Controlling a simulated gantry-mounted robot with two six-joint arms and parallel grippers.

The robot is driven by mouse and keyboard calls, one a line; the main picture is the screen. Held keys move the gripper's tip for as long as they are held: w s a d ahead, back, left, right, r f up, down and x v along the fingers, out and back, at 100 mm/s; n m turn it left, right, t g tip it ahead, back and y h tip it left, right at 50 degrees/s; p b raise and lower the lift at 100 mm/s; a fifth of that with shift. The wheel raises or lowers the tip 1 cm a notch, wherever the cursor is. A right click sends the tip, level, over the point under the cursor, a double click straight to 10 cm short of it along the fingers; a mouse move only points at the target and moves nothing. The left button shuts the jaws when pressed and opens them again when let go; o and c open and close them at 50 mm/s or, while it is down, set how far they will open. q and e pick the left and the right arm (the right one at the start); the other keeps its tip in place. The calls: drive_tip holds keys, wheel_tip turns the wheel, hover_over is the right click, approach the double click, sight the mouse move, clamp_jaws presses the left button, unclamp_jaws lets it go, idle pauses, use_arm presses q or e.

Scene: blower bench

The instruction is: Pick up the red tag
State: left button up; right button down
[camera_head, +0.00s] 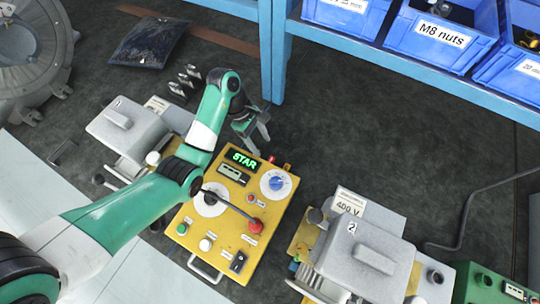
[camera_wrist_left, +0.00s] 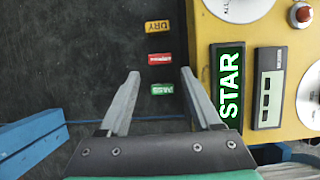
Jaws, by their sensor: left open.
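The red tag (camera_wrist_left: 159,59) lies flat on the dark bench top in the left wrist view, between a yellow tag marked DRY (camera_wrist_left: 157,27) and a green tag marked PASS (camera_wrist_left: 162,89). My left gripper (camera_wrist_left: 160,75) is open and empty, with its two fingers pointing toward the tags. In the head view my left gripper (camera_head: 258,137) hangs beyond the top edge of the yellow control panel (camera_head: 228,238). I cannot clearly make out the tags there. My right gripper is not in view.
The yellow panel, with its green STAR display (camera_head: 241,159) and dials, stands close to my left gripper. Grey machines (camera_head: 128,128) and (camera_head: 365,258) flank the panel. Blue bins (camera_head: 440,35) sit on a blue rack (camera_head: 400,70) at the back right. Dark bench right of the gripper is clear.

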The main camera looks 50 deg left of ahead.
use_arm(q)
drive_tip(key=x, duration=0.2)
drive_tip(key=a+b+x, duration=0.1)
drive_tip(key=x, duration=0.2)
drive_tip(key=shift+s+f, duration=0.2)
drive_tip(key=shift+f, duration=0.25)
drive_tip(key=shift+d, duration=0.1)
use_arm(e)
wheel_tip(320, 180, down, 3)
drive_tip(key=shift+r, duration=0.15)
use_arm(q)
drive_tip(key=b+x, duration=0.2)
drive_tip(key=x, duration=0.3)
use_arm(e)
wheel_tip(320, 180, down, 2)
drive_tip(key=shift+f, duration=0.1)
use_arm(q)
drive_tip(key=shift+w+r, duration=0.1)
drive_tip(key=shift+c, duration=0.3)
drive_tip(key=c, duration=0.9)
